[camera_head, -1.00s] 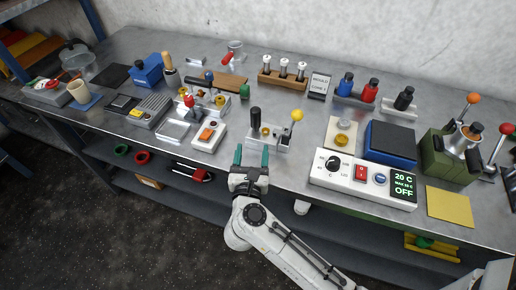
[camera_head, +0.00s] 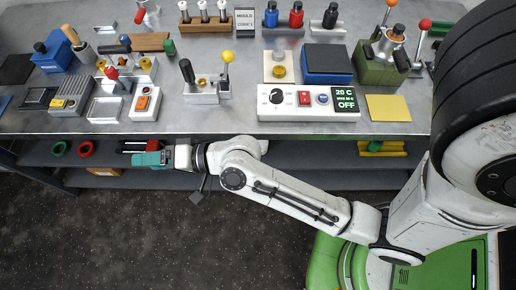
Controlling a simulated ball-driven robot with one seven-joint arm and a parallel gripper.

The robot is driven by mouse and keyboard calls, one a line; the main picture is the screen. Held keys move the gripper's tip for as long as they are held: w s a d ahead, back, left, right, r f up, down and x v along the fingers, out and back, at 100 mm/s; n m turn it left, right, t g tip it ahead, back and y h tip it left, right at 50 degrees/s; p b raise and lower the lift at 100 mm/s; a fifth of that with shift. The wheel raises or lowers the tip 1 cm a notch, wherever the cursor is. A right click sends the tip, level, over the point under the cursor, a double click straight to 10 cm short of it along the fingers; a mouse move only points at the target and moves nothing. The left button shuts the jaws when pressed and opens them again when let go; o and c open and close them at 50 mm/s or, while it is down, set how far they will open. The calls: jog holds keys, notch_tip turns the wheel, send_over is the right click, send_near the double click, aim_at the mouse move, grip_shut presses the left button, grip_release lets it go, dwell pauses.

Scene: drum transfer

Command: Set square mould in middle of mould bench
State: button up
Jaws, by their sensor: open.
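The steel bench (camera_head: 205,122) runs across the upper picture, crowded with small equipment. A shallow silver square tray (camera_head: 105,110) lies near its front edge at the left; it may be the square mould, but I cannot tell for certain. My gripper (camera_head: 147,158) has teal fingers and points left, in front of the bench's front edge over the lower shelf. It is open and I see nothing held in it. It is apart from the silver tray, nearer to me.
A green block device (camera_head: 380,68) is at right. Free steel shows left of the panel.

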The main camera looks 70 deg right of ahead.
jog(key=s+d+f+n+g+h, duration=0.2)
jog(key=s+d+f+n+g, duration=0.1)
jog(key=s, duration=0.4)
jog(key=s+d+f+n+g+h, duration=0.2)
jog(key=s+d+f+n+g, duration=0.1)
jog(key=s+g, duration=0.3)
jog(key=s+d+f+n+g+h, duration=0.2)
jog(key=s+d+f+n+g, duration=0.2)
jog(key=s, duration=0.5)
jog(key=shift+s+d+f+g, duration=0.25)
jog(key=shift+s+f+g, duration=0.1)
jog(key=shift+g, duration=0.25)
jog(key=shift+w, duration=0.1)
